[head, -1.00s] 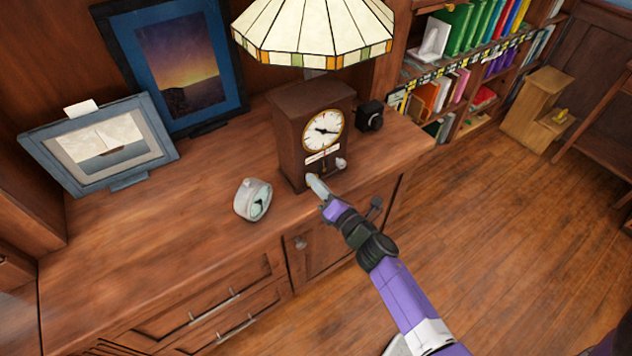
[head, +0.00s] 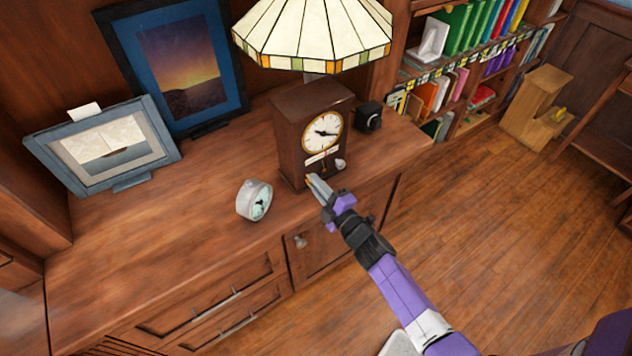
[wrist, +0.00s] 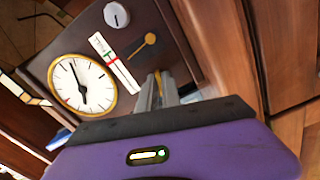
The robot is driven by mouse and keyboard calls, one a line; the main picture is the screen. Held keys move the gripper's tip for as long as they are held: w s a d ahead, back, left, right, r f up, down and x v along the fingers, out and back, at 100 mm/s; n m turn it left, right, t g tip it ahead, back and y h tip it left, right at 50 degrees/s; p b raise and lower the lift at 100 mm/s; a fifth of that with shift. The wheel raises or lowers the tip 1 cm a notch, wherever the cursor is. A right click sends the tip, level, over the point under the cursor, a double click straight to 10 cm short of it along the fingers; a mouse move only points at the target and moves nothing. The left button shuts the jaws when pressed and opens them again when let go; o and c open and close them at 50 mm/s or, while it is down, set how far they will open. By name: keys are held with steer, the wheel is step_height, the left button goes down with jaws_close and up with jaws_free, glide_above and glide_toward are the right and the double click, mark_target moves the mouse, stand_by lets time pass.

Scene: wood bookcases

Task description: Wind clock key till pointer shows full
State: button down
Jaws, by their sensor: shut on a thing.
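The clock (head: 292,135) is a dark wood box with a round white dial (head: 322,131), standing upright on the cabinet top. In the wrist view its front shows the dial (wrist: 83,86), a pale knob (wrist: 117,15), a white gauge strip (wrist: 116,62) with red and green marks, and a brass disc on a thin stem (wrist: 149,39). My gripper (head: 315,184) is at the clock's lower front, also low in the wrist view (wrist: 158,92). It is shut on the brass key (wrist: 159,76), mostly hidden between the fingers.
A small round alarm clock (head: 255,201) stands left of my gripper. A lamp (head: 314,35) overhangs the clock, and a small black object (head: 368,117) sits to its right. Framed pictures (head: 105,146) stand at the left. The cabinet top's front left is clear.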

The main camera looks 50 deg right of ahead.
steer(key=m, duration=0.3)
steer(key=shift+m+p, duration=0.4)
steer(key=m, duration=0.3)
steer(key=shift+f+m, duration=0.1)
steer(key=shift+m, duration=0.2)
steer(key=m, duration=0.3)
steer(key=shift+m+p, duration=0.4)
steer(key=m, duration=0.3)
steer(key=shift+a+m, duration=0.1)
steer(key=shift+m, duration=0.2)
steer(key=m+b, duration=0.1)
steer(key=m, duration=0.5)
steer(key=shift+a+f, duration=0.1)
steer(key=shift+f, duration=0.05)
steer(key=m+b, duration=0.3)
steer(key=m, duration=0.3)
steer(key=shift+m, duration=0.3)
steer(key=c, duration=1.6)
jaws_free()
steer(key=shift+r, duration=0.2)
